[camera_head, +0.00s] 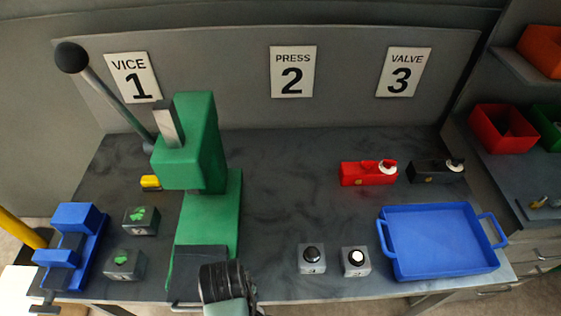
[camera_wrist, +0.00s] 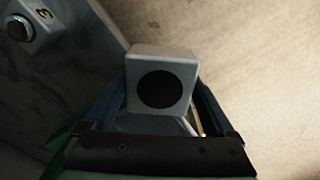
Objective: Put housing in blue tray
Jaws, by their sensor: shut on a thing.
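The blue tray (camera_head: 437,243) lies at the right front of the bench in the head view, empty, with a handle at each side. In the wrist view, a pale grey block-shaped housing (camera_wrist: 143,72) with a dark round opening sits between the fingers of my gripper (camera_wrist: 160,105). My gripper is shut on it, with a finger on either side. The floor and the bench's edge show behind it. In the head view my wrist is at the bench's front edge, left of the tray; the fingers and housing are hidden there.
A green press (camera_head: 205,150) stands left of centre, with a blue vice (camera_head: 72,250) farther left. Two button boxes (camera_head: 311,262) (camera_head: 356,264) stand just left of the tray. Red (camera_head: 365,175) and black valves (camera_head: 428,172) lie behind it. The bench's middle is clear.

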